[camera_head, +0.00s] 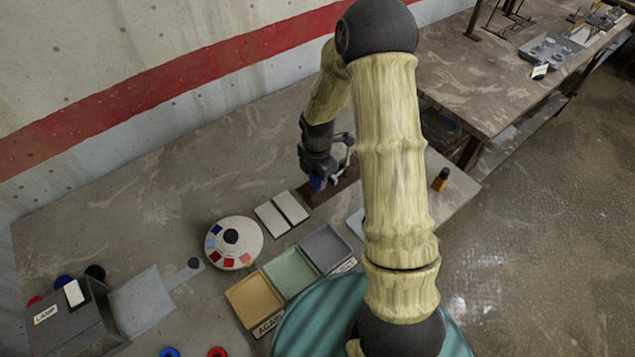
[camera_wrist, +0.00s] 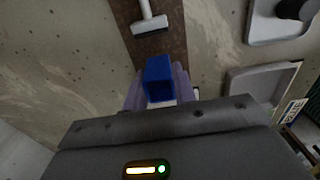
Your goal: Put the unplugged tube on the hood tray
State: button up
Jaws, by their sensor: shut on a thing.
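My gripper (camera_head: 320,180) hangs at the far side of the table, low over a dark brown strip (camera_head: 341,188). In the wrist view my gripper (camera_wrist: 158,92) is shut on a blue-ended piece (camera_wrist: 158,70), which may be a tube. Most of it is hidden between the fingers. The blue also shows at the fingertips in the head view (camera_head: 317,184). I cannot tell whether it touches the strip. Three shallow trays stand nearer: tan (camera_head: 254,300), green (camera_head: 290,272) and grey (camera_head: 325,247). I cannot tell which tray is the hood tray.
A white T-shaped piece (camera_wrist: 150,22) lies over the brown strip. A round dial-like disc (camera_head: 234,258) and two pale plates (camera_head: 282,213) are near the trays. A box labelled LAMP (camera_head: 75,318) is at left. An orange bottle with a black cap (camera_head: 440,181) stands at right.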

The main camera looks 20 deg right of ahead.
notch_tip(320, 180, up, 4)
jog(key=p, duration=0.3)
jog(key=shift+r+p, duration=0.15)
jog(key=shift+p, duration=0.15)
jog(key=m+p, duration=0.3)
jog(key=m, duration=0.4)
jog(key=m+p, duration=0.3)
jog(key=m, duration=0.5)
jog(key=m+p, duration=0.4)
jog(key=m, duration=0.3)
jog(key=shift+s+m, duration=0.3)
jog(key=shift+s, duration=0.1)
jog(key=shift+d, duration=0.1)
